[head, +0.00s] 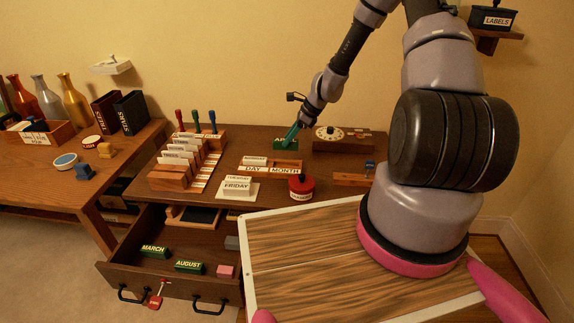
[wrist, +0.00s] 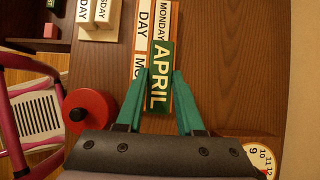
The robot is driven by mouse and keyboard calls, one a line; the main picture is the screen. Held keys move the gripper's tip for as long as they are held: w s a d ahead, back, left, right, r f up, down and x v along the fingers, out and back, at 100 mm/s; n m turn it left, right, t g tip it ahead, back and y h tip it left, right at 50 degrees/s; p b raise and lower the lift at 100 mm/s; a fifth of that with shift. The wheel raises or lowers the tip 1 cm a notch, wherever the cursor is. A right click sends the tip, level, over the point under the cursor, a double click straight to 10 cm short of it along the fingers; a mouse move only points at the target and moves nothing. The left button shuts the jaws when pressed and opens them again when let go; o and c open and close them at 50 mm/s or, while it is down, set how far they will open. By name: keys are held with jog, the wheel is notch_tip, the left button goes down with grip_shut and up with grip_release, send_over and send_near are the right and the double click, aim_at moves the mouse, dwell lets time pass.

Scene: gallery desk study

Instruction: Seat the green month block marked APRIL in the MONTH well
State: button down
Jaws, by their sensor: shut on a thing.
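My gripper (wrist: 161,73) is shut on the green APRIL block (wrist: 160,90), with one teal finger on each side of it. In the head view the block (head: 285,144) shows below my gripper (head: 290,136), apart from the wooden calendar stand (head: 271,170) and above its MONTH side. In the wrist view the block covers the MONTH well and part of the MONTH label. A white MONDAY block (head: 256,160) sits in the DAY well; it also shows in the wrist view (wrist: 164,20), in line with the APRIL block.
A red round tin (head: 301,186) stands in front of the stand, and white day blocks (head: 237,188) lie front left. A dial box (head: 335,142) is at back right. The open drawer (head: 185,255) holds green MARCH (head: 154,252) and AUGUST (head: 189,267) blocks. A card rack (head: 185,160) is left.

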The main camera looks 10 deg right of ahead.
notch_tip(320, 180, down, 9)
jog(key=shift+r, duration=0.15)
dwell(0.4)
jog(key=c, duration=0.5)
grip_release()
jog(key=shift+c, duration=0.2)
